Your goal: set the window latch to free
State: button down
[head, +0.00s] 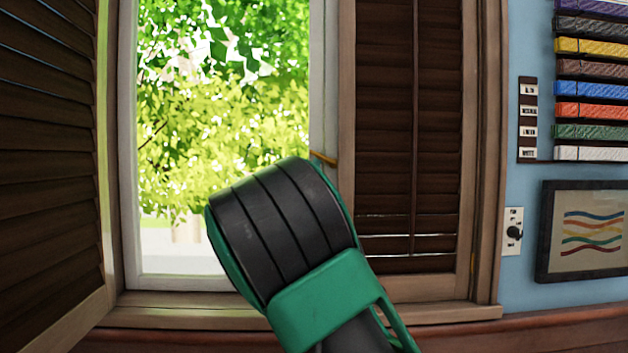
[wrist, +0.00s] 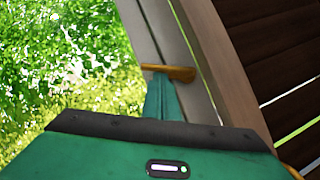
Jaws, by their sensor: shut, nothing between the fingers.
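The window latch (wrist: 178,73) is a small brass-coloured handle on the white window frame. In the wrist view it lies nearly level, crossing the pale frame with its thicker end at the right. In the head view only a short piece of the latch (head: 322,158) shows beside the frame, just above my arm. My gripper (wrist: 161,82) shows in the wrist view as green fingers, closed together with nothing between them. Their tips are at the latch's lower side, near its left half; I cannot tell if they touch. In the head view my arm hides the gripper.
A dark louvred shutter (head: 45,170) stands open at the left. Another shutter (head: 410,130) stands right of the window (head: 220,110), close to the latch. A wall plate with a dark knob (head: 514,232), a framed picture (head: 594,230) and coloured rolls (head: 590,88) are farther right.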

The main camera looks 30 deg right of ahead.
jog(key=r+m+g, duration=0.2)
jog(key=m, duration=0.2)
jog(key=d+r+m+g, duration=0.1)
jog(key=r+m+g, duration=0.1)
jog(key=m, duration=0.3)
jog(key=s+d+r+m+g, duration=0.1)
jog(key=m+g, duration=0.2)
jog(key=m, duration=0.1)
jog(key=shift+d+r+g, duration=0.25)
jog(key=shift+r+g, duration=0.15)
jog(key=shift+s+d+r, duration=0.1)
jog(key=shift+d, duration=0.05)
